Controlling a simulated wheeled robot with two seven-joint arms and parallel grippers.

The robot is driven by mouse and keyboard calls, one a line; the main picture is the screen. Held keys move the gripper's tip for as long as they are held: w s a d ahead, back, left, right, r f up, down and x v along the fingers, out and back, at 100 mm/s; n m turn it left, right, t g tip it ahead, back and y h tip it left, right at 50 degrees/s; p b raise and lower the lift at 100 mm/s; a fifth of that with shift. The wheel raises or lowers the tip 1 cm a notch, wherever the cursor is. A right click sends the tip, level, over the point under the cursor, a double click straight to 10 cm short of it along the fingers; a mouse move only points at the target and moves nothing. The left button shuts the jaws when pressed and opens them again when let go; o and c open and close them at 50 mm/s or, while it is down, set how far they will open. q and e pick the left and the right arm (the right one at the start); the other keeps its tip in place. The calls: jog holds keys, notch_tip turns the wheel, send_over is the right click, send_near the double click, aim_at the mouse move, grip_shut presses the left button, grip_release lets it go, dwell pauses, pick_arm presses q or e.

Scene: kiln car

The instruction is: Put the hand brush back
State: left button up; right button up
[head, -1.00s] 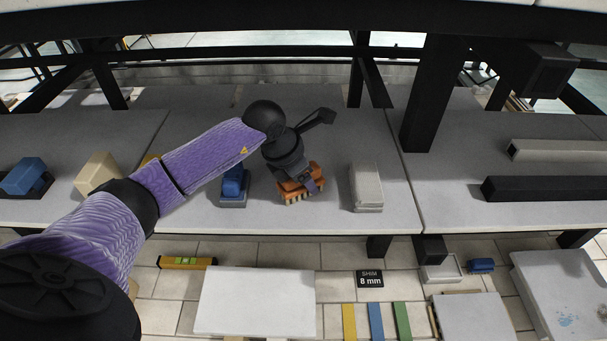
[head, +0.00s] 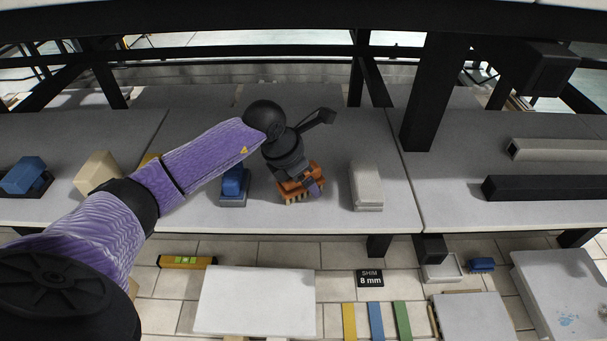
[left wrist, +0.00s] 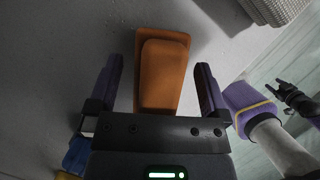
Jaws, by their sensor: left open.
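The hand brush (head: 292,190), orange with pale bristles, lies on the grey shelf with its bristles toward the front edge. My left gripper (head: 311,187) is directly above it and hides part of it. In the left wrist view the brush's orange body (left wrist: 163,75) lies between the two spread fingers of my left gripper (left wrist: 158,85). Gaps show on both sides of the brush, so the fingers are beside it without closing on it. My right gripper does not show in the head view.
A blue block on a grey base (head: 233,187) stands just left of the brush, and a pale grey block (head: 366,187) to its right. A tan block (head: 98,174) is further left. A dark post (head: 430,95) rises at the back right.

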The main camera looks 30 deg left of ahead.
pick_arm(q)
jog(key=shift+p+v, duration=3.25)
jog(key=shift+v, duration=0.8)
jog(key=v, duration=0.3)
jog(key=shift+r, duration=0.1)
jog(key=s+a+b, duration=0.1)
jog(key=s+a, duration=0.4)
jog(key=s, duration=0.5)
jog(key=shift+s+a+b, duration=0.3)
jog(key=shift+a, duration=0.05)
